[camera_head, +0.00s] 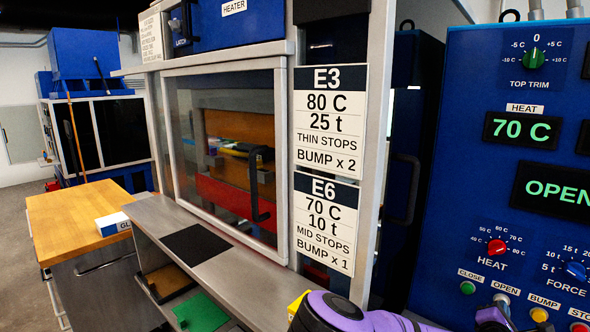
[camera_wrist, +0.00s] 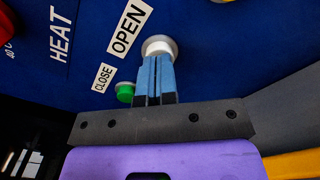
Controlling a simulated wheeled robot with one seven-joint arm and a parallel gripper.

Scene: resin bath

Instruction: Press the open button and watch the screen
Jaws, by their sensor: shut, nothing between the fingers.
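The blue control panel (camera_head: 462,140) fills the right side of the head view. Its white open button (camera_wrist: 159,46) sits below the OPEN label (camera_head: 506,287), beside the green close button (camera_head: 467,288). My gripper (camera_wrist: 157,60) is shut and empty; its blue fingertips meet the lower edge of the white button in the wrist view and seem to touch it. How far the button is pushed in cannot be told. The lower screen (camera_head: 556,190) reads OPEN in green, cut off at the right edge. The upper screen (camera_head: 522,130) reads 70 C.
A press with a clear framed door (camera_head: 222,85) and a dark handle (camera_head: 262,185) stands left of the panel. Cards E3 (camera_head: 328,120) and E6 (camera_head: 325,222) hang beside it. Yellow bump button (camera_head: 539,315) is close to my gripper. A wooden bench (camera_head: 70,215) stands left.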

